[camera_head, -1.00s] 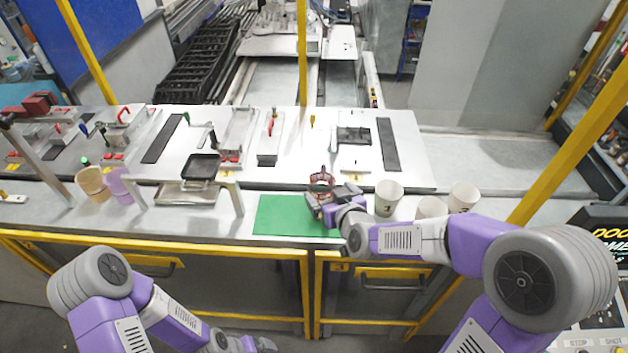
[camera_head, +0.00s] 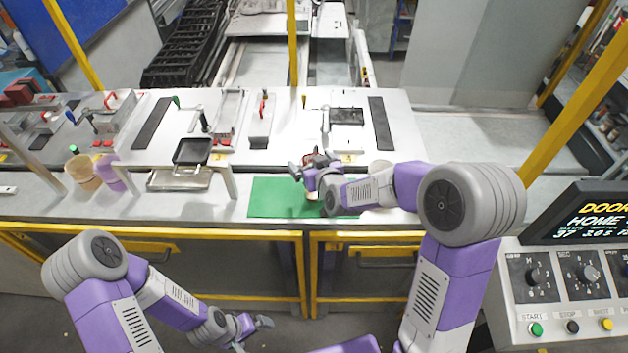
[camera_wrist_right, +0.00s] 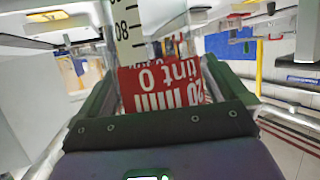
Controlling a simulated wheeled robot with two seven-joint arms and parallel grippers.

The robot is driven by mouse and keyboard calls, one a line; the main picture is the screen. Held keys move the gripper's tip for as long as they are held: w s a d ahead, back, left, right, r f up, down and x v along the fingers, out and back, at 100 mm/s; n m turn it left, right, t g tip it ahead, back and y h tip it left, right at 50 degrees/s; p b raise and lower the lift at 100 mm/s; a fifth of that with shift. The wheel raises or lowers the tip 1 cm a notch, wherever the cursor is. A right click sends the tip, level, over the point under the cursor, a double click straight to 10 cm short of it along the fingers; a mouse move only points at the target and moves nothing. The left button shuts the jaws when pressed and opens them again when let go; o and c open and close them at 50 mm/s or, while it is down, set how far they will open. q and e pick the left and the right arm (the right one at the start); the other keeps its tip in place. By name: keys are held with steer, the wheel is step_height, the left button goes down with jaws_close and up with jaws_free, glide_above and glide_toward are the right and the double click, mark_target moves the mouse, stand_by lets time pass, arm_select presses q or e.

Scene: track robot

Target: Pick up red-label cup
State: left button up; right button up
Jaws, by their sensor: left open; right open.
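The red-label cup (camera_head: 317,157) shows as a small red patch behind my right gripper near the back edge of the green mat; most of it is hidden. In the right wrist view its red label (camera_wrist_right: 165,88) with white lettering lies between the two fingers, close to the camera. My right gripper (camera_head: 304,168) is open, with a finger on either side of the cup; contact cannot be told. My left gripper (camera_head: 265,322) is open and empty, low in front of the bench.
A green mat (camera_head: 275,197) lies on the bench. A pale cup (camera_head: 380,167) shows behind my right forearm. A tan cup (camera_head: 82,170) and a purple cup (camera_head: 117,175) stand at the left. A black pan (camera_head: 192,151) and a control panel (camera_head: 570,285) flank the area.

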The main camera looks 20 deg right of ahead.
steer(key=shift+c, duration=0.3)
steer(key=c, duration=1.2)
steer(key=shift+c, duration=0.2)
steer(key=shift+r, duration=0.1)
